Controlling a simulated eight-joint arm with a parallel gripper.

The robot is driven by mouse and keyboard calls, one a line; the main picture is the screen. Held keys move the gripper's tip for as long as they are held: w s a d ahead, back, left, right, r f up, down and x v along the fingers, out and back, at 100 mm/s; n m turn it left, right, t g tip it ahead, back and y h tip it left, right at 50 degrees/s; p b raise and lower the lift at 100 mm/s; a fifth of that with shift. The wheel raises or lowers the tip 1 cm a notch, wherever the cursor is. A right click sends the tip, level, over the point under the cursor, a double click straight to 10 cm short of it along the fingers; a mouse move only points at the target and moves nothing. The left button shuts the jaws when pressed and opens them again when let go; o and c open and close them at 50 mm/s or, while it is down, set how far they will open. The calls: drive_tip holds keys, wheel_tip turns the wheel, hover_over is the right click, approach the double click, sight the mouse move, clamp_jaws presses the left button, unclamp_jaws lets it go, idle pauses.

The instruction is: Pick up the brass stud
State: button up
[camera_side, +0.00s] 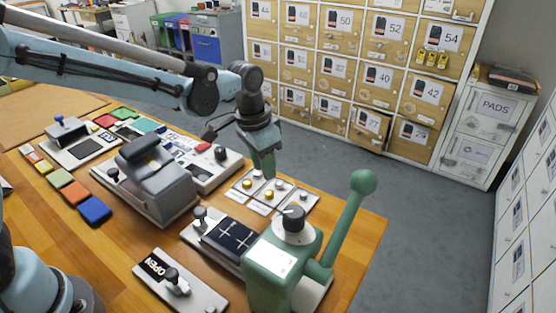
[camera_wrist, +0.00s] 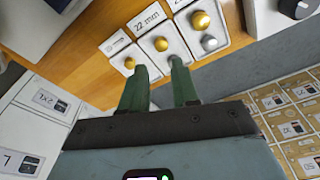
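Gold-coloured studs, which look like brass, sit on small white cards on the bench. In the wrist view a large one (camera_wrist: 200,20), a middle one (camera_wrist: 161,44) on the card marked 22 mm, and a smaller one (camera_wrist: 130,63) show. Two also show in the side view, a left one (camera_side: 247,183) and a right one (camera_side: 269,194). Silver studs (camera_wrist: 209,43) sit on the same cards. My gripper (camera_wrist: 158,68) is open and empty, its fingertips close to the cards. In the side view my gripper (camera_side: 265,172) points down at the cards' far edge. Contact cannot be told.
A green lever press (camera_side: 270,268) with a tall handle stands right in front of the cards. A grey machine (camera_side: 160,185) stands to the left. A dark cloth piece (camera_side: 230,238) lies on a plate nearby. The bench's far edge is just beyond the cards.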

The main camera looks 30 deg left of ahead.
sight(269, 192)
drive_tip(key=shift+w+d+f, duration=0.1)
drive_tip(key=shift+w+f, duration=0.05)
drive_tip(key=shift+f, duration=1.1)
drive_tip(key=shift+w+a+f, duration=0.1)
drive_tip(key=shift+w+f, duration=0.1)
drive_tip(key=shift+f, duration=1.05)
drive_tip(key=shift+w+d+f, duration=0.1)
drive_tip(key=shift+w+f, duration=0.05)
drive_tip(key=shift+f, duration=1.1)
drive_tip(key=shift+c, duration=0.4)
clamp_jaws()
